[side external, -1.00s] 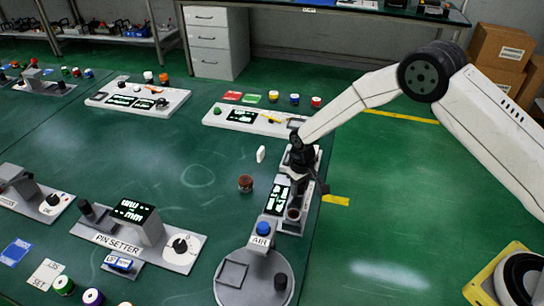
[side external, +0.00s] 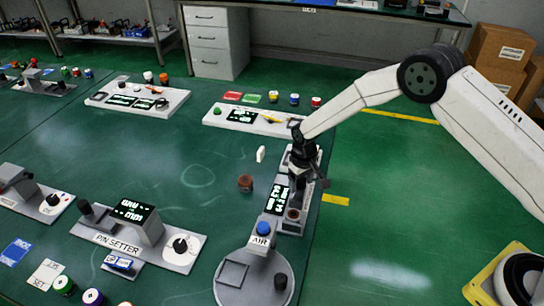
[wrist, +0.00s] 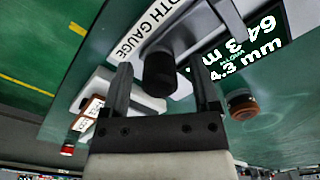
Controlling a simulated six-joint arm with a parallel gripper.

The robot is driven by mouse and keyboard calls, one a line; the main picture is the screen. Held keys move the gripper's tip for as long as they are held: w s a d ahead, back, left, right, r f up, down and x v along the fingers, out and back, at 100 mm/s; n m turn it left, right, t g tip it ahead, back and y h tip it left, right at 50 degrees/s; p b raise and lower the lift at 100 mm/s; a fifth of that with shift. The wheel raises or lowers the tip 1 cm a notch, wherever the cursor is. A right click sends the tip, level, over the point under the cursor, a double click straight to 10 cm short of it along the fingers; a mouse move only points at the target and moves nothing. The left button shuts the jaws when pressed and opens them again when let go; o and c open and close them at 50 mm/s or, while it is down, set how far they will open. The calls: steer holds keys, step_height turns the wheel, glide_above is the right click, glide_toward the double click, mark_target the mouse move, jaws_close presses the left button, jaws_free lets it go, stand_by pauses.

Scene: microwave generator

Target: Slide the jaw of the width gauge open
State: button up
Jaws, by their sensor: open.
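The width gauge (side external: 290,226) stands at the right edge of the green table, with a lit display (side external: 277,199). In the wrist view its white label (wrist: 135,50) reads partly "DTH GAUGE" and its display (wrist: 240,55) shows about 64.3 mm. A black cylindrical knob (wrist: 160,73) on the gauge appears between my gripper's two fingers (wrist: 163,85), with a gap on each side. My gripper (side external: 305,180) is open over the gauge's far part and hides the jaw in the side view. Contact with the knob cannot be told.
A brown round piece (side external: 293,214) sits at the gauge's near end. A brown puck (side external: 245,183) and a small white block (side external: 261,154) stand left of it. Open green floor lies right.

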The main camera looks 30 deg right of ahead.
mark_target(303, 179)
steer(key=shift+r, duration=3.85)
steer(key=shift+r, duration=0.1)
steer(key=shift+s+d+r, duration=0.15)
steer(key=shift+r, duration=0.05)
steer(key=s+d+r+t, duration=0.1)
steer(key=s+d+r, duration=0.2)
steer(key=s, duration=0.5)
steer(key=s+d+r, duration=0.3)
steer(key=s, duration=0.5)
steer(key=s+d+r+m+t, duration=0.1)
steer(key=s+d+r, duration=0.2)
steer(key=s, duration=0.5)
steer(key=shift+d+r+t, duration=0.15)
steer(key=shift+r+t, duration=0.15)
steer(key=shift+r, duration=0.15)
